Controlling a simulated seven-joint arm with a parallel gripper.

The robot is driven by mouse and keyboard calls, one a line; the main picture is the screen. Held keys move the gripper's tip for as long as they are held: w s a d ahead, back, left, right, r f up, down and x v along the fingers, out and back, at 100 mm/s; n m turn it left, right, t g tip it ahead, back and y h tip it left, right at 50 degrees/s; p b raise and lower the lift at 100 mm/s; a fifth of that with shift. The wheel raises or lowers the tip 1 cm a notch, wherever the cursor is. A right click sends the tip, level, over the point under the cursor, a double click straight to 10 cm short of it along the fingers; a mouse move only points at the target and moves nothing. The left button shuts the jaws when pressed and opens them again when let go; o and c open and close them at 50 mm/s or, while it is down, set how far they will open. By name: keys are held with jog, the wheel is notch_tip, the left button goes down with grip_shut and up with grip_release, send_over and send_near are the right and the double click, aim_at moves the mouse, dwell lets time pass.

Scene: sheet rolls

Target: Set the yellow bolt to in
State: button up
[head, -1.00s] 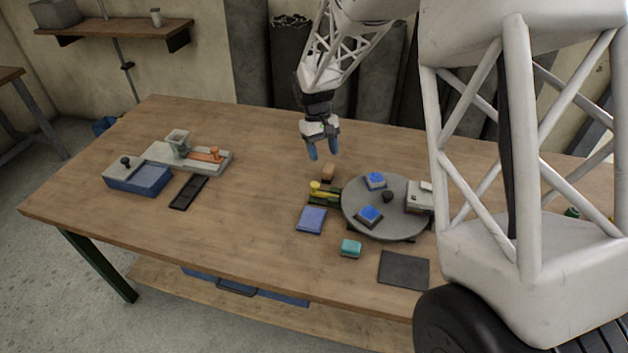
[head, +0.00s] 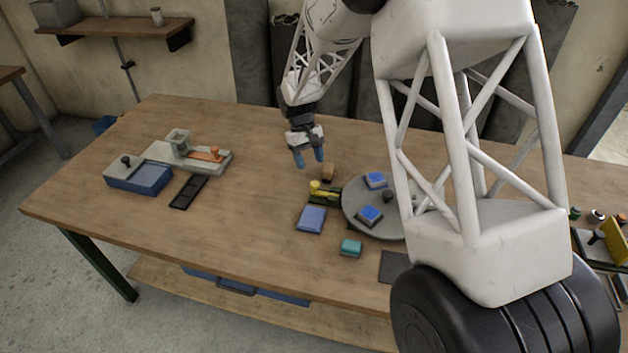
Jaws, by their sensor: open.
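The yellow bolt (head: 316,186) sits on a small dark green base (head: 325,197) on the table, at the left edge of the round grey turntable. It has a round yellow knob and a yellow bar running right toward the turntable. How far the bar reaches is too small to tell. My gripper (head: 309,164) has blue fingertips, is open and empty, and hangs above the table behind and slightly left of the bolt, apart from it.
A tan block (head: 328,172) stands just behind the bolt, and a blue pad (head: 311,219) lies in front. The grey turntable (head: 355,222) carries blue-topped pieces. A teal block (head: 351,247) lies nearby. A blue box (head: 140,180) and a dark tray (head: 188,193) are at left.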

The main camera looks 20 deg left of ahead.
aim_at(315, 183)
jog(key=shift+x, duration=3.6)
jog(key=shift+c, duration=0.4)
grip_shut()
